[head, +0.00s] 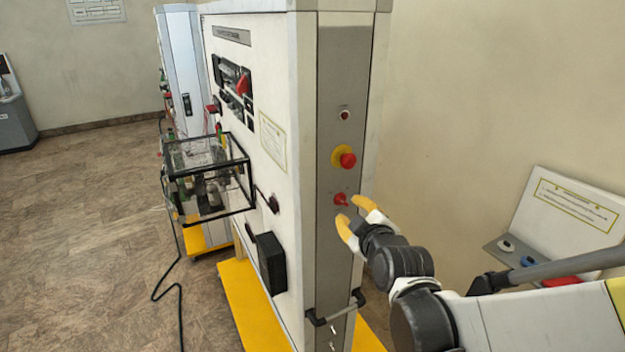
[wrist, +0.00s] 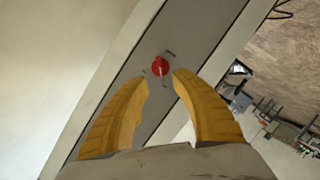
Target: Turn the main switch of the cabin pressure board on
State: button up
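The red rotary main switch (head: 340,199) sits on the grey side strip (head: 330,260) of the tall white board (head: 296,120), below a red mushroom button on a yellow disc (head: 344,157). In the wrist view the red switch (wrist: 160,67) shows a pale bar and lies just beyond the fingertips, centred between them. My gripper (head: 350,215) has yellow-tipped fingers spread apart, just right of and below the switch in the head view. My gripper (wrist: 160,80) is open and empty. A gap to the switch seems to remain, but contact is hard to judge.
A small red lamp (head: 345,115) is above the button. A black handle (head: 335,308) juts out below the switch. A clear box (head: 208,170) and a black box (head: 270,262) project from the board's left face. A white panel (head: 575,215) stands at right.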

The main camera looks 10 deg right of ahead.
aim_at(343, 202)
jog(key=x, duration=0.6)
jog(key=shift+w+f, duration=0.1)
jog(key=shift+w, duration=0.15)
grip_shut()
